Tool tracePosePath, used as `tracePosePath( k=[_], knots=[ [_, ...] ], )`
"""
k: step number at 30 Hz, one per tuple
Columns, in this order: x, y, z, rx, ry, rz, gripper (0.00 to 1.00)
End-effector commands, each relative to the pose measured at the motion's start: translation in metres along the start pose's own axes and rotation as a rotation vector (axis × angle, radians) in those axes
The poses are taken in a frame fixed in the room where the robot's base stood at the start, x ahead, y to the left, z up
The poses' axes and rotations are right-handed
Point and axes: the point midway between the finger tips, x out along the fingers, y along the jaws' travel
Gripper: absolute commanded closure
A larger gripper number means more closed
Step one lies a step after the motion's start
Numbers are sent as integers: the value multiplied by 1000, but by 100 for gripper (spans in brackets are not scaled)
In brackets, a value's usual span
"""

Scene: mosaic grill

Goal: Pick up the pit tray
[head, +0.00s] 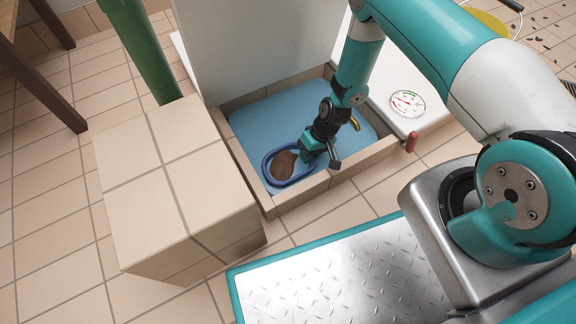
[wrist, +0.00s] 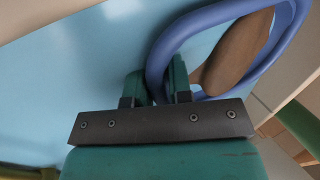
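The pit tray looks like a blue oval rim (head: 266,168) around a brown oval piece (head: 285,164). It is at the near left of a light-blue-floored tiled pit. In the wrist view the blue rim (wrist: 163,50) and the brown piece (wrist: 238,52) show at upper right. My gripper (head: 308,158) reaches down to the rim's right side. In the wrist view its green fingers (wrist: 157,85) stand on both sides of the rim, with the rim filling the gap. Whether the tray rests on the pit floor is hard to tell.
The pit's tiled kerb (head: 330,182) surrounds the blue floor (head: 262,122). A tiled block (head: 165,180) stands left, a pale panel (head: 255,45) behind. A yellow piece (head: 355,124) lies in the pit. A dial gauge (head: 407,103) and a red handle (head: 411,142) are at right.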

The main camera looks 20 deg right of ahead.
Motion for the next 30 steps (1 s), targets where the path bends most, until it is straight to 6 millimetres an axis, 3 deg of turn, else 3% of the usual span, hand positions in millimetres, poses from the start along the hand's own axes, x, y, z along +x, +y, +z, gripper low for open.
tracePosePath(
  k=[3, 6, 21, 26, 30],
  knots=[
    [2, 1, 0, 0, 0, 0, 80],
    [1, 1, 0, 0, 0, 0, 100],
    [0, 0, 0, 0, -1, 1, 100],
    [-15, -6, 0, 0, 0, 0, 100],
    [-40, -16, 0, -1, 1, 0, 100]
  ],
)
